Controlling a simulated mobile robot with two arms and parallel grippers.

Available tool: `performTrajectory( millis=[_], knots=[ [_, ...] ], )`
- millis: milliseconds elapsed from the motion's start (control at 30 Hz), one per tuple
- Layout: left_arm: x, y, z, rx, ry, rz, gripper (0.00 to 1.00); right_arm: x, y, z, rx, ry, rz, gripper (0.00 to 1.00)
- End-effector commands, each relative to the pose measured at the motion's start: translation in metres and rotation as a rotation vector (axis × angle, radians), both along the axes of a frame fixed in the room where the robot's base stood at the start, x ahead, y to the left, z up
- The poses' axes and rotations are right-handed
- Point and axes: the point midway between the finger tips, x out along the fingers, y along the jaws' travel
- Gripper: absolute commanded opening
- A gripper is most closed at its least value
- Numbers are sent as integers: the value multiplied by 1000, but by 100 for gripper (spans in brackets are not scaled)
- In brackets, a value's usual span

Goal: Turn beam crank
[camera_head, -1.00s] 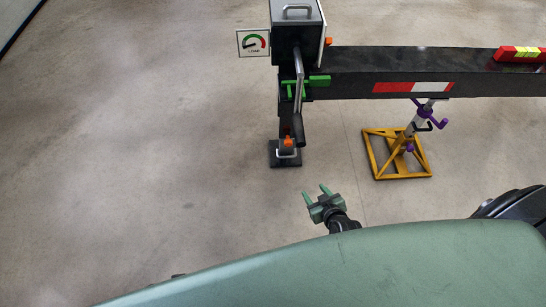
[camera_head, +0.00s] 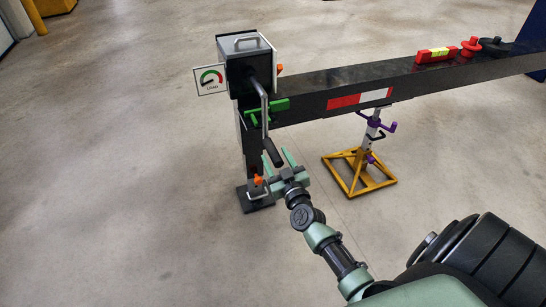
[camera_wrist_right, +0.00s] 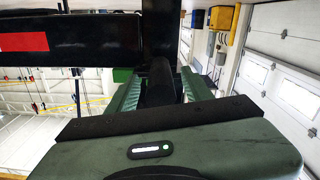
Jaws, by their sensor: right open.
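The beam crank (camera_head: 264,112) has a pale metal arm hanging from the box (camera_head: 248,62) at the beam's left end. Its black handle (camera_head: 272,152) points down and slightly right. My right gripper (camera_head: 278,161) is open at the handle's lower end. In the right wrist view, the dark rounded handle (camera_wrist_right: 160,82) shows between the two green fingers of the gripper (camera_wrist_right: 160,92), with no clear sign of clamping. How far the handle reaches between them is hard to tell. My left gripper is not in view.
The black beam (camera_head: 415,77) runs right from the leg, with a red-and-white marker and a red-and-yellow level (camera_head: 436,55). A load gauge sign (camera_head: 210,80) is beside the box. A yellow stand (camera_head: 360,172) with purple handles stands under the beam. Floor at left is clear.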

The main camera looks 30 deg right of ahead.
Motion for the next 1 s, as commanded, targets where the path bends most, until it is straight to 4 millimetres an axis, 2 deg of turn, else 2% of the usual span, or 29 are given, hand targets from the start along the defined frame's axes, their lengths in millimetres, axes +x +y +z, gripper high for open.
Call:
performTrajectory(
  millis=[33,200,467,500,667,1000],
  knots=[
    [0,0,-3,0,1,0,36,7,-2,-1,0,-1,-1,50],
    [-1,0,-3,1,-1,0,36,19,-5,-1,-1,0,0,50],
    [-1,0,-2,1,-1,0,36,21,-5,-1,0,2,0,50],
    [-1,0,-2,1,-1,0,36,21,-5,-1,0,1,1,45],
    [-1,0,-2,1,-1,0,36,21,-5,-1,0,1,1,0],
    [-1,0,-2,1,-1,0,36,20,-5,-1,0,1,1,0]
  ],
)
